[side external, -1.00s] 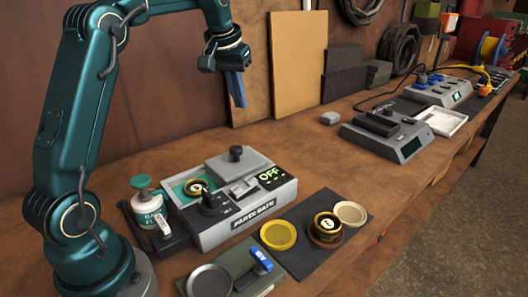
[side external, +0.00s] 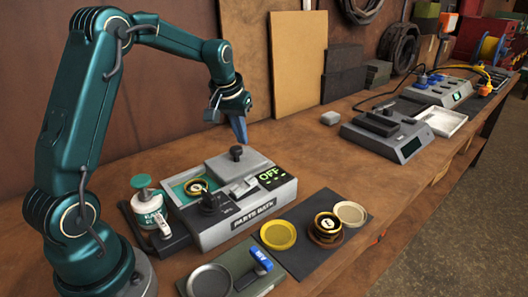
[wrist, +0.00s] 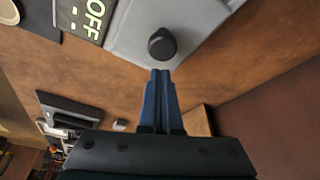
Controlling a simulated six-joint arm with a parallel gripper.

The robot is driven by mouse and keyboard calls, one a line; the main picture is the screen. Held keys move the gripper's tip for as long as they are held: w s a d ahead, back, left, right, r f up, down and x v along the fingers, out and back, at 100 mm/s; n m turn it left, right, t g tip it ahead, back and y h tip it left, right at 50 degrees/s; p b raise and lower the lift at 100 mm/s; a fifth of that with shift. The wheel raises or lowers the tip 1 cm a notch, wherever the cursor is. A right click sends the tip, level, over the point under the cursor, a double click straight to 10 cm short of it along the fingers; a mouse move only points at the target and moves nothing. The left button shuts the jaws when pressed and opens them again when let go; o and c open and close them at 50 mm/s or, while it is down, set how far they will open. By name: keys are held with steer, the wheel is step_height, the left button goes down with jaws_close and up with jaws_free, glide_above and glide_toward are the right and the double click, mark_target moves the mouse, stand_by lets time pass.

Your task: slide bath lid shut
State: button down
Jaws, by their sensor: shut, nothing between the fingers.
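The parts bath (side external: 240,212) is a grey box with a green "OFF" display. Its grey lid (side external: 225,172) covers the back right of the top and carries a black knob (side external: 236,152). The front left of the basin (side external: 180,187) is open, and a round brass part (side external: 196,187) shows in it. My gripper (side external: 241,132) is shut and empty, pointing down just above and behind the knob, apart from it. In the wrist view the shut blue fingers (wrist: 160,75) are below the knob (wrist: 162,44) in the picture, with the lid (wrist: 185,20) around it.
A bottle (side external: 148,210) stands left of the bath. A dark mat (side external: 295,255) with yellow, brass and cream round pieces lies in front right. A grey device (side external: 385,133) stands farther right. The bench between the bath and that device is clear.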

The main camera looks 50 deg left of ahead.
steer(key=shift+s+d, duration=0.2)
steer(key=shift+s, duration=0.15)
steer(key=s, duration=1.1)
steer(key=shift+s, duration=0.25)
